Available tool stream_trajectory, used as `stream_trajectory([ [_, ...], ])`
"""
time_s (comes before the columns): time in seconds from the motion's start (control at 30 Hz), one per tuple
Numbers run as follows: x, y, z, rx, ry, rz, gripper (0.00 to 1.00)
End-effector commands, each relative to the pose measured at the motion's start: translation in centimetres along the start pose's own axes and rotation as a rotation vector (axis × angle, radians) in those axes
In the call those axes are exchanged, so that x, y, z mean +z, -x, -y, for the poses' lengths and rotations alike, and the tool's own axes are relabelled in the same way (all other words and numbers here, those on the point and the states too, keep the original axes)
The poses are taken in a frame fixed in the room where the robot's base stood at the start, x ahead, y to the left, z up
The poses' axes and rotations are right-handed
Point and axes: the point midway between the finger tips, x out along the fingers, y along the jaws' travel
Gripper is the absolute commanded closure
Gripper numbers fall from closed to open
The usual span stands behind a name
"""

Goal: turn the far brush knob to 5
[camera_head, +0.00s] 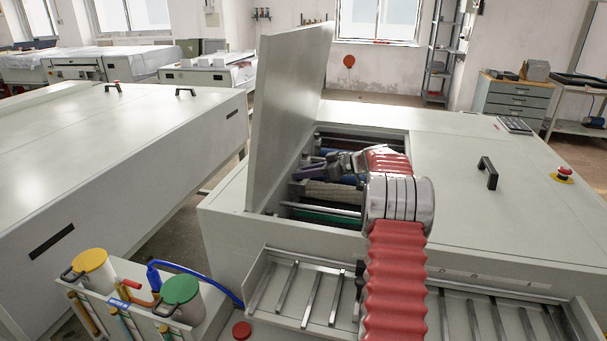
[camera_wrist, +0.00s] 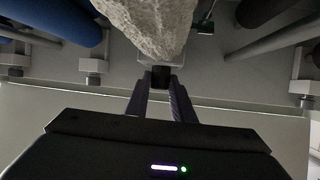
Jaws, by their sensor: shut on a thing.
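In the wrist view, my gripper (camera_wrist: 160,98) has both fingers closed around a small dark knob (camera_wrist: 161,76) at the end of a pale, rough brush roller (camera_wrist: 145,28). No number or pointer on the knob can be read. In the head view, my gripper (camera_head: 312,169) is down inside the open bay of the plate processor (camera_head: 480,215), near its left wall. A pale brush roller (camera_head: 326,193) lies just on the near side of the gripper. I cannot tell whether it is the same roller. The held knob is hidden in the head view.
The raised lid (camera_head: 288,110) stands upright close left of my gripper. A blue roller (camera_wrist: 50,22) and a dark roller (camera_wrist: 265,10) flank the brush. A green roller (camera_head: 322,216) crosses the bay's near end. An emergency stop (camera_head: 562,174) sits on the right.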

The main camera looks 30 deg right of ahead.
Motion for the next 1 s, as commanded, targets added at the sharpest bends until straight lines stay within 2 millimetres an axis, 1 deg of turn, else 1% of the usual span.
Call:
stream_trajectory([
  [0.2, -0.17, -0.03, 0.18, 0.056, -0.023, -0.003, 1.00],
  [0.57, -0.12, 0.00, 0.19, 0.065, -0.027, -0.003, 1.00],
  [0.6, -0.12, 0.00, 0.19, 0.065, -0.027, -0.003, 0.76],
  [0.83, -0.06, 0.03, 0.16, 0.065, -0.027, -0.002, 0.60],
  [1.0, -0.03, 0.04, 0.15, 0.066, -0.027, -0.002, 0.59],
])
